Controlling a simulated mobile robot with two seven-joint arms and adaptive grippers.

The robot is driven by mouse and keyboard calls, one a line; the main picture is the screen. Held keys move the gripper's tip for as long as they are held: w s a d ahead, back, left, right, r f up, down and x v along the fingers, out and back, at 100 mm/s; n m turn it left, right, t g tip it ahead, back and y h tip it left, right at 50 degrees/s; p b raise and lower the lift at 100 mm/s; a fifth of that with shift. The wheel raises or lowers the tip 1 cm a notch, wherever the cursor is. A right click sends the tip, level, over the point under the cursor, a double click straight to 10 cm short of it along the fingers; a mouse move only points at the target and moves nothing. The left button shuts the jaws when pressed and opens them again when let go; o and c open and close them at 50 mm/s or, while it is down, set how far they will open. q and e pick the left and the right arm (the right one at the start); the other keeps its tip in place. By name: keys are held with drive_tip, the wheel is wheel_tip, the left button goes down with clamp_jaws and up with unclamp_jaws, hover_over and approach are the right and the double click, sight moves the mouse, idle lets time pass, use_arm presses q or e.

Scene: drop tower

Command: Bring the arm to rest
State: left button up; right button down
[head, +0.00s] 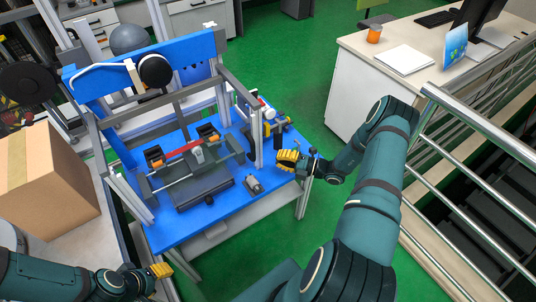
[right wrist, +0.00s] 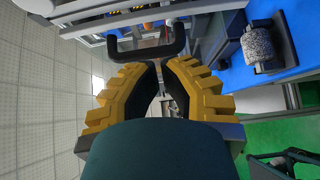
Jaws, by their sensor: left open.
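The drop tower (head: 222,78), a grey frame with a blue upper plate (head: 190,55), stands on a blue table (head: 228,208). My right gripper (head: 290,158) is at the table's right edge, beside the frame's front post. In the right wrist view its yellow fingers (right wrist: 160,72) lean toward each other with a narrow gap. I cannot tell whether they hold anything. A black U-shaped handle (right wrist: 150,48) shows beyond the fingertips. My left gripper (head: 160,270) is open at the lower left, low beside the table's front left corner, with nothing visible in it.
A cardboard box (head: 42,180) stands on the left. A small grey cylinder (head: 253,184) lies on the table near my right gripper. Metal railings (head: 480,118) run along the right, close to my right arm. A white desk (head: 345,95) stands behind. Green floor (head: 300,85) is clear between.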

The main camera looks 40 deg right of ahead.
drive_tip(key=shift+v, duration=2.15)
drive_tip(key=shift+w, duration=0.1)
